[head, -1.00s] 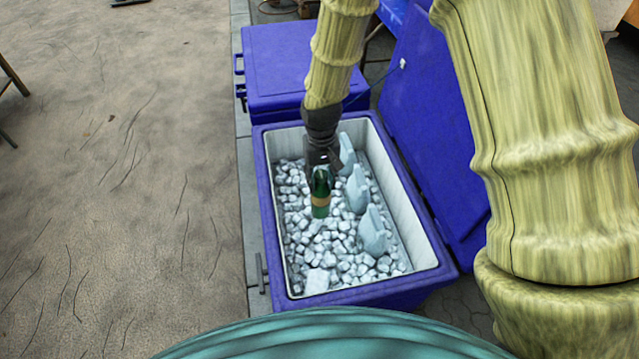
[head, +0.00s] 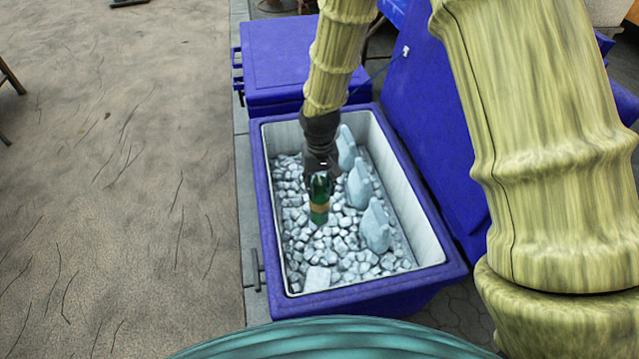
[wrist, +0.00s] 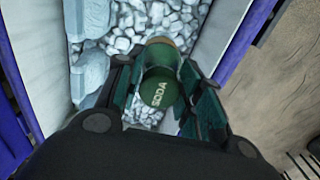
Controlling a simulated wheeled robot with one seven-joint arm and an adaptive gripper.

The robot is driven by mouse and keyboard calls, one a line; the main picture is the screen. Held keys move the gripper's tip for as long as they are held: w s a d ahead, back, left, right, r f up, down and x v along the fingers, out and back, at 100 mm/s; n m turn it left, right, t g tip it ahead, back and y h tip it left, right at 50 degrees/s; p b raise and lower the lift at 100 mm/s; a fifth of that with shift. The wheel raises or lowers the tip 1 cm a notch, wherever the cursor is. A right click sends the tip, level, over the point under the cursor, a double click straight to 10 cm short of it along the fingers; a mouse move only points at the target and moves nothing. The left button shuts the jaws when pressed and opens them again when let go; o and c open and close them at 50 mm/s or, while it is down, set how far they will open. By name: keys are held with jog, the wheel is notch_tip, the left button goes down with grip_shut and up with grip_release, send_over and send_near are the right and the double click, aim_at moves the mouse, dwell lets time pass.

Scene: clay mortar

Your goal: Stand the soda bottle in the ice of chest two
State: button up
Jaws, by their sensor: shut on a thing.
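The soda bottle (head: 319,207) is green with a tan band, and its SODA label shows in the wrist view (wrist: 158,92). My gripper (head: 320,178) is shut on its upper part, inside the open blue chest (head: 262,215). The bottle stands about upright over the ice (head: 335,245). Its lower end is at the ice, but I cannot tell how deep it sits. In the wrist view my gripper's fingers (wrist: 160,88) lie on both sides of the bottle. I see no number on the chest.
Several pale blue, fin-shaped blocks (head: 375,228) stand in the ice right of the bottle. The open lid (head: 430,130) leans at the right. A closed blue chest (head: 300,60) stands behind. Bare ice lies in front of the bottle.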

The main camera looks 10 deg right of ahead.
jog(key=shift+f+b, duration=4.4)
jog(key=shift+f, duration=0.4)
notch_tip(320, 180, down, 9)
jog(key=shift+b, duration=0.45)
jog(key=shift+p, duration=0.45)
jog(key=shift+f, duration=0.55)
jog(key=o, duration=1.1)
jog(key=o, duration=0.5)
jog(key=shift+c, duration=0.2)
